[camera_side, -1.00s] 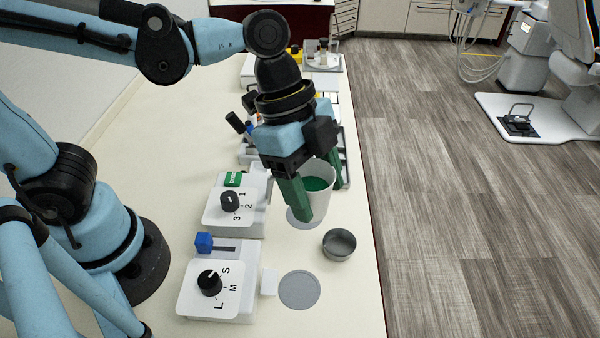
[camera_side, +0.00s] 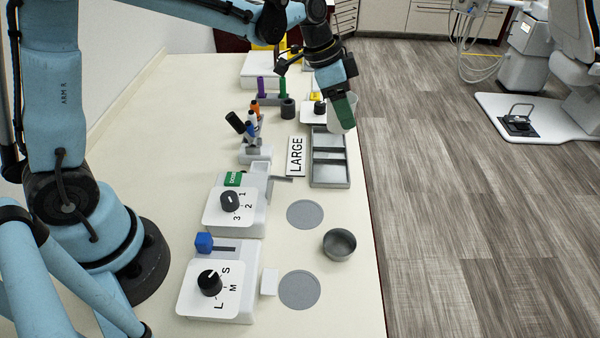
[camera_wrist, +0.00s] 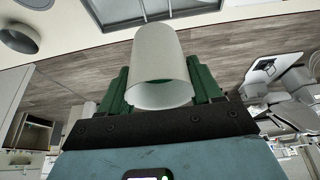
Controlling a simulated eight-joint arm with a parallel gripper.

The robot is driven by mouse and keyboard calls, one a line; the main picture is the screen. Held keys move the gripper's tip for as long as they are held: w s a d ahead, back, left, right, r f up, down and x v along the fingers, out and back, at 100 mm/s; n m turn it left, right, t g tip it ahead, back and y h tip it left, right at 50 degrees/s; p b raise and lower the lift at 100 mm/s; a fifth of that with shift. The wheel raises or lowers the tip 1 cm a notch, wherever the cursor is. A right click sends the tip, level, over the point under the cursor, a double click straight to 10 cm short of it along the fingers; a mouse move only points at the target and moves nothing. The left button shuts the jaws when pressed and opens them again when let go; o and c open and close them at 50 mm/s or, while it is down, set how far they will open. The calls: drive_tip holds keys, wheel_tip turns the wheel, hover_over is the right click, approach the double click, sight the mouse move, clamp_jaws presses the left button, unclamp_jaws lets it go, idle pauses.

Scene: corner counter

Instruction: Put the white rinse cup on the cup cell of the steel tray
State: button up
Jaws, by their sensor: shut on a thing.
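My gripper (camera_side: 343,108) is shut on the white rinse cup (camera_side: 344,117), with a green finger in front of it in the side view. In the wrist view the cup (camera_wrist: 160,68) sits between both green fingers (camera_wrist: 160,88). The steel tray (camera_side: 330,183) lies on the counter with several cells. The cup is at the far end of the tray, toward the counter's right edge, and partly overlaps that end in the picture. I cannot tell its exact height. The tray also shows at the top of the wrist view (camera_wrist: 180,12).
A LARGE sign (camera_side: 296,157) lies left of the tray. A pen holder (camera_side: 256,153), two dial boxes (camera_side: 232,212) (camera_side: 215,291), a steel bowl (camera_side: 339,244) and two grey discs (camera_side: 305,214) (camera_side: 299,290) are also on the counter.

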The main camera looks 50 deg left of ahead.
drive_tip(key=w+a+f, duration=0.2)
drive_tip(key=a, duration=0.1)
drive_tip(key=w+a+f, duration=0.1)
drive_tip(key=a+f, duration=0.1)
drive_tip(key=shift+w+a, duration=0.15)
drive_tip(key=shift+a, duration=0.1)
drive_tip(key=shift+f, duration=1.95)
drive_tip(key=shift+f, duration=0.15)
drive_tip(key=o, duration=1.2)
